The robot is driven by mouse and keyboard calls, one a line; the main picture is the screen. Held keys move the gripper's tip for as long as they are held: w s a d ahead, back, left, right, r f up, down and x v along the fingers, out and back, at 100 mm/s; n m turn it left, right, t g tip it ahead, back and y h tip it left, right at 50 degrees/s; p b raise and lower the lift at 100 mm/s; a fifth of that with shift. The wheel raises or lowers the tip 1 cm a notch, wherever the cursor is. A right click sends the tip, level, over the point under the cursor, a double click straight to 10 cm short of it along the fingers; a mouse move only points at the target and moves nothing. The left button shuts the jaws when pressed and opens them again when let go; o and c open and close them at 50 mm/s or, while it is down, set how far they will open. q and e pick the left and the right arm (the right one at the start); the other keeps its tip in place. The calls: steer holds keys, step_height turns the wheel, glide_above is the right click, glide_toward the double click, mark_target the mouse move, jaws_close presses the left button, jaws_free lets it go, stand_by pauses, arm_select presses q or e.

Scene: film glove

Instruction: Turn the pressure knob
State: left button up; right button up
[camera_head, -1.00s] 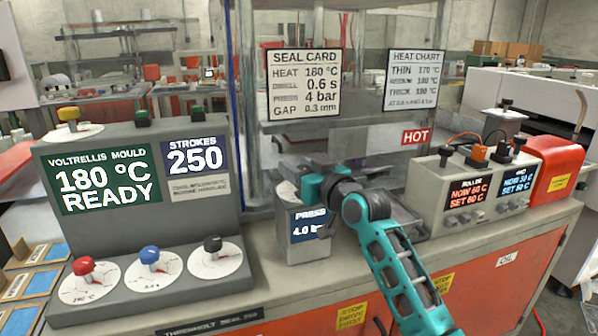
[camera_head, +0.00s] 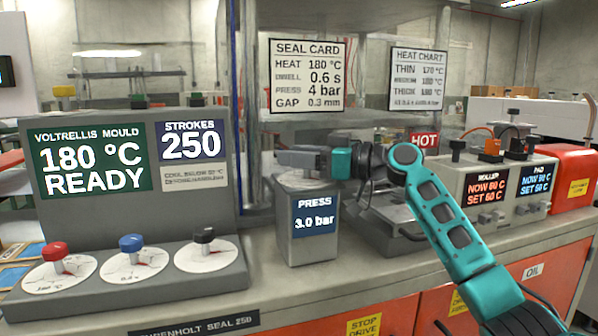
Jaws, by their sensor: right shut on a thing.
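The grey press box (camera_head: 313,246) stands on the bench, with a small screen reading PRESS 3.0 bar. A pale round dial (camera_head: 293,182) lies on its top. My right gripper (camera_head: 290,158) reaches in from the right, level, with its grey fingers just above this dial. It is shut on the pressure knob, which the fingers almost wholly hide. The seal card (camera_head: 307,76) behind reads PRESS 4 bar. My left gripper is not in view.
Left stands the mould console (camera_head: 120,216), with red (camera_head: 54,252), blue (camera_head: 131,243) and black (camera_head: 204,236) knobs. A seal machine marked HOT (camera_head: 424,139) is behind my right arm. Right are the roller and pad control box (camera_head: 492,176) and a red unit (camera_head: 573,180).

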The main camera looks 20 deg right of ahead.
steer(key=shift+n+g+y, duration=0.4)
steer(key=shift+n+g, duration=0.1)
steer(key=shift+g, duration=0.2)
steer(key=shift+s, duration=0.1)
steer(key=o, duration=1)
steer(key=shift+a, duration=0.1)
steer(key=shift+c, duration=0.2)
steer(key=v, duration=1.3)
steer(key=shift+f, duration=0.1)
